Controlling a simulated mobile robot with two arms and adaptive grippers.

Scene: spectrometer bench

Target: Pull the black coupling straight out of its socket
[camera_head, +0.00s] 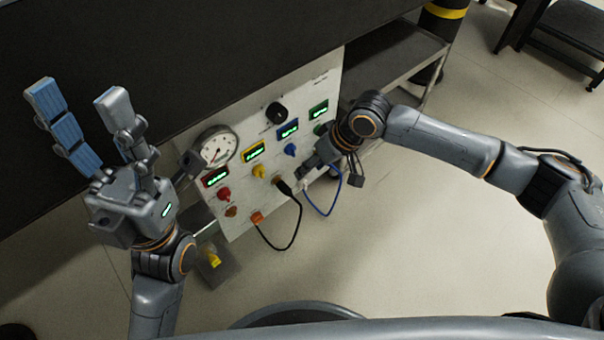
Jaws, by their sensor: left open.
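A black cable (292,243) hangs in a loop from the lower part of the light control panel (315,90). Its upper end has a dark plug (285,188), seemingly the black coupling, at an orange-brown socket; how deep it sits is too small to tell. My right gripper (305,172) is at the panel just right of this plug. Its fingers are small and partly hidden by its own wrist, so I cannot tell whether it touches the plug. My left gripper (77,98) is open and empty, fingers raised, left of the panel.
A round gauge (216,150) sticks out at the panel's left. A black knob (276,112), coloured knobs and several lit displays cover the panel. A blue cable (323,214) loops below my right gripper.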

